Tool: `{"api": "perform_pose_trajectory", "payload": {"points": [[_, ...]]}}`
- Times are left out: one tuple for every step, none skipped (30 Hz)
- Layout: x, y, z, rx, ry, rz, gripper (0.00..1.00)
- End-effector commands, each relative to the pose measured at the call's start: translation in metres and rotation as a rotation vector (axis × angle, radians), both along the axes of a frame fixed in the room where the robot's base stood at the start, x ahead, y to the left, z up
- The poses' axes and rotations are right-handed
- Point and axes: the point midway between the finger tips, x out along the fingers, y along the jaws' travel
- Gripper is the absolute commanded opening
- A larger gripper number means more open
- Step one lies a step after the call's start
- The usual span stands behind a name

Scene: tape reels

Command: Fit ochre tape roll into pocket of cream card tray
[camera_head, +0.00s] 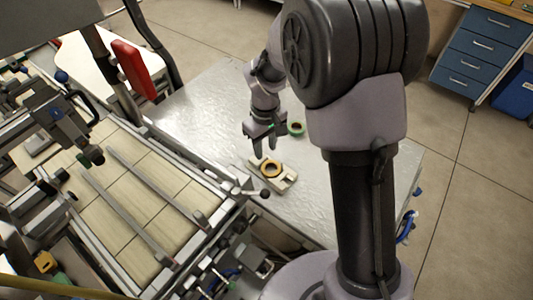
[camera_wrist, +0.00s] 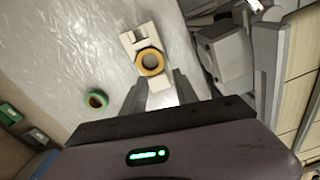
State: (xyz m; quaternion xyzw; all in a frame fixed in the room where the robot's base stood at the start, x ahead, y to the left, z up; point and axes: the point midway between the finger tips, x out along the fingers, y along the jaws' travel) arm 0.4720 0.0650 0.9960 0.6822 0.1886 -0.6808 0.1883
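The ochre tape roll (camera_head: 264,171) lies flat on the cream card tray (camera_head: 286,186), over its middle. In the wrist view the roll (camera_wrist: 151,73) covers most of the tray's width, and the tray (camera_wrist: 130,39) shows bare beyond it. I cannot tell whether the roll is fully down in the pocket. My gripper (camera_head: 265,151) is above and behind the tray, with its fingers apart. In the wrist view the open fingers (camera_wrist: 160,82) point toward the tray, with the roll just beyond their tips and nothing held between them.
A green tape roll (camera_head: 296,133) lies on the shiny metal table (camera_head: 205,113), right of my gripper; the wrist view shows it left of the tray. A conveyor (camera_head: 140,200) with metal rails borders the table on the left. The table around the rolls is otherwise clear.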

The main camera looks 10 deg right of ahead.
Motion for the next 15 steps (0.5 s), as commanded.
{"api": "perform_pose_trajectory", "payload": {"points": [[-0.001,-0.001,0.011,0.003,-0.01,-0.015,0.35],[-0.004,-0.002,0.021,0.01,-0.022,-0.036,0.35],[-0.01,-0.004,0.042,0.022,-0.048,-0.081,0.35],[-0.017,-0.007,0.061,0.035,-0.072,-0.128,0.35],[-0.027,-0.01,0.082,0.052,-0.102,-0.183,0.35],[-0.045,-0.014,0.11,0.08,-0.14,-0.268,0.35],[-0.06,-0.018,0.13,0.104,-0.17,-0.334,0.35],[-0.077,-0.02,0.148,0.13,-0.2,-0.4,0.35],[-0.099,-0.023,0.168,0.165,-0.237,-0.484,0.35],[-0.116,-0.025,0.179,0.194,-0.261,-0.546,0.35],[-0.132,-0.026,0.189,0.222,-0.286,-0.602,0.35],[-0.151,-0.027,0.197,0.257,-0.314,-0.67,0.35],[-0.164,-0.028,0.202,0.283,-0.332,-0.716,0.35],[-0.176,-0.028,0.205,0.306,-0.346,-0.756,0.35],[-0.189,-0.027,0.207,0.335,-0.363,-0.801,0.35]]}}
